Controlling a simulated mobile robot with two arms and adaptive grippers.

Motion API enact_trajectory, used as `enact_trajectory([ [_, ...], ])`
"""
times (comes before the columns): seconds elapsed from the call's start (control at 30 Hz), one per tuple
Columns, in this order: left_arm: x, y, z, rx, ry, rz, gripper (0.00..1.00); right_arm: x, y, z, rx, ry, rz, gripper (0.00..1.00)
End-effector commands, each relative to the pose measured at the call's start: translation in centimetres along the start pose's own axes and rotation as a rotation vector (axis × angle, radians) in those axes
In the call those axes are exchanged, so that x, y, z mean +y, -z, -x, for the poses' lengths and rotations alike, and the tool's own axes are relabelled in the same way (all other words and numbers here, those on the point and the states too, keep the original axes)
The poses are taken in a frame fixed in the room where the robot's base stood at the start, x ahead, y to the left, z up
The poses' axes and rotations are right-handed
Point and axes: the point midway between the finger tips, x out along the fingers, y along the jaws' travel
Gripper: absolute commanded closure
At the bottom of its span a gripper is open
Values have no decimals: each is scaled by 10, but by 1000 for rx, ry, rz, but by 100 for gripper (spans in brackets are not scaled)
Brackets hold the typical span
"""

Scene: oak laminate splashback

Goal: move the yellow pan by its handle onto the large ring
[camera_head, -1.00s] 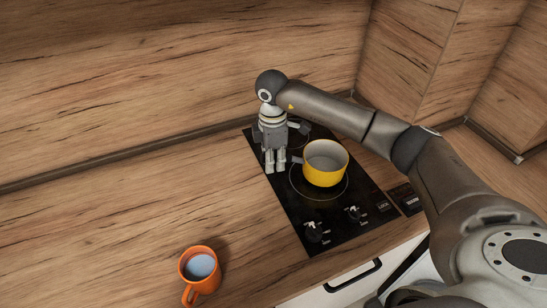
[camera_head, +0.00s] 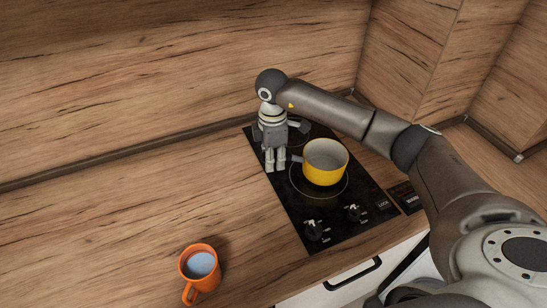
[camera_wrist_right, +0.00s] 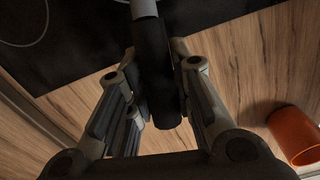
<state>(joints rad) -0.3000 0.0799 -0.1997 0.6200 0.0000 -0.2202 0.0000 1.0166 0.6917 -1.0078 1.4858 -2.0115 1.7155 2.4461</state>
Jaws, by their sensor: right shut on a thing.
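The yellow pan (camera_head: 325,172) is over the front ring (camera_head: 319,198) of the black hob, set toward the ring's far side. Part of the ring's outline shows in front of it. I cannot tell whether the pan touches the glass or is slightly raised. Its dark handle (camera_wrist_right: 157,85) points left, toward my right gripper (camera_head: 275,163). In the right wrist view my right gripper (camera_wrist_right: 155,62) is shut on this handle, with fingers on both sides. My left gripper is not in view.
An orange mug (camera_head: 200,270) with a bluish inside stands on the wooden counter at the front left. Knobs (camera_head: 335,222) line the front of the hob (camera_head: 290,205). A wooden splashback (camera_head: 150,80) rises behind. My right arm hides part of the hob's back.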

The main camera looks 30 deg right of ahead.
Motion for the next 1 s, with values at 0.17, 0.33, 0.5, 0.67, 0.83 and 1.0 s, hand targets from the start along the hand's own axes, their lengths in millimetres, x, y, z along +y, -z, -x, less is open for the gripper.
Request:
enact_trajectory([
  [0.17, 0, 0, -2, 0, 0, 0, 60, 0, 0, -2, 0, -1, 0, 100],
  [0.33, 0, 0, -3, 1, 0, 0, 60, 0, 0, -4, 0, -1, 0, 100],
  [0.5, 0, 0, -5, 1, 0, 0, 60, 0, 0, -7, 0, -1, 0, 100],
  [0.67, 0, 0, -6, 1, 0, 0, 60, 0, 0, -9, 0, -1, 0, 100],
  [0.83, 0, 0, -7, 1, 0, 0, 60, 0, 0, -10, 0, -1, 0, 100],
  [1.0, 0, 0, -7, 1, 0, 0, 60, 0, 0, -10, 0, -1, 0, 72],
])
